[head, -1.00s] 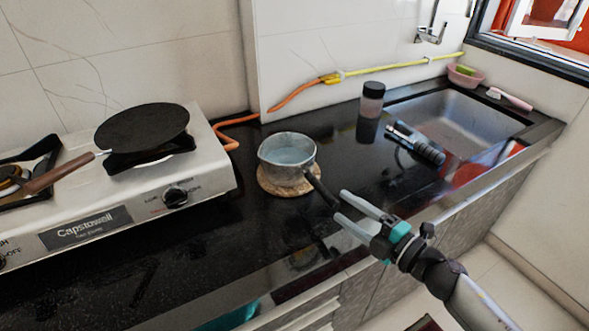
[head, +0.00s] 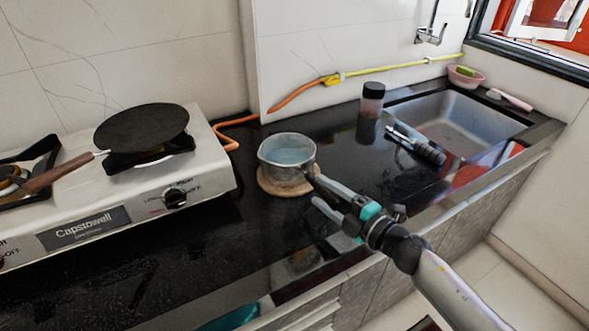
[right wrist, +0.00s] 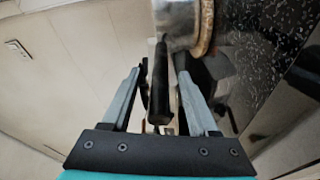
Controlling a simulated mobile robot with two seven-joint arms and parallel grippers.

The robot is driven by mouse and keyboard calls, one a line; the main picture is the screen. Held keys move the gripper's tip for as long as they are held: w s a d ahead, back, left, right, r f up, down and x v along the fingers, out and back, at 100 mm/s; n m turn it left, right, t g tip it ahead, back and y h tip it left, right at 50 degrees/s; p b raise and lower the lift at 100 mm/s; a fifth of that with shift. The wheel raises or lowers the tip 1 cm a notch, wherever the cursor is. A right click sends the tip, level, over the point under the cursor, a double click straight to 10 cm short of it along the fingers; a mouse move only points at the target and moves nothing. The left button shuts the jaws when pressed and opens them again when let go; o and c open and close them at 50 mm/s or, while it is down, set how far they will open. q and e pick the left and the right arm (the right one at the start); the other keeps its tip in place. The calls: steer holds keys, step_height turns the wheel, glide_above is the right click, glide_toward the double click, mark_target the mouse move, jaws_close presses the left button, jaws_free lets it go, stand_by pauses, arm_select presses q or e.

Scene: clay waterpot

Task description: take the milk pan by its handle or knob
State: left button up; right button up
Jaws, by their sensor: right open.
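The milk pan (head: 287,152) is a small grey metal pot standing upright on a round brown trivet (head: 284,188) on the black counter. Its black handle points toward the front right. In the head view my right gripper (head: 317,190) is at the handle and hides most of it. In the right wrist view the black handle (right wrist: 159,90) lies between the two open fingers of my right gripper (right wrist: 158,80), with a gap on each side. The pan's metal side and the trivet's edge (right wrist: 205,25) show at the top there. My left gripper is not in view.
A stove (head: 180,195) with a flat black pan (head: 142,130) stands at the left. An orange hose (head: 290,97) runs behind. The counter in front is clear.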

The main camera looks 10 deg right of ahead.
jaws_close()
stand_by(0.3)
stand_by(0.5)
steer(key=shift+r, duration=0.1)
stand_by(0.4)
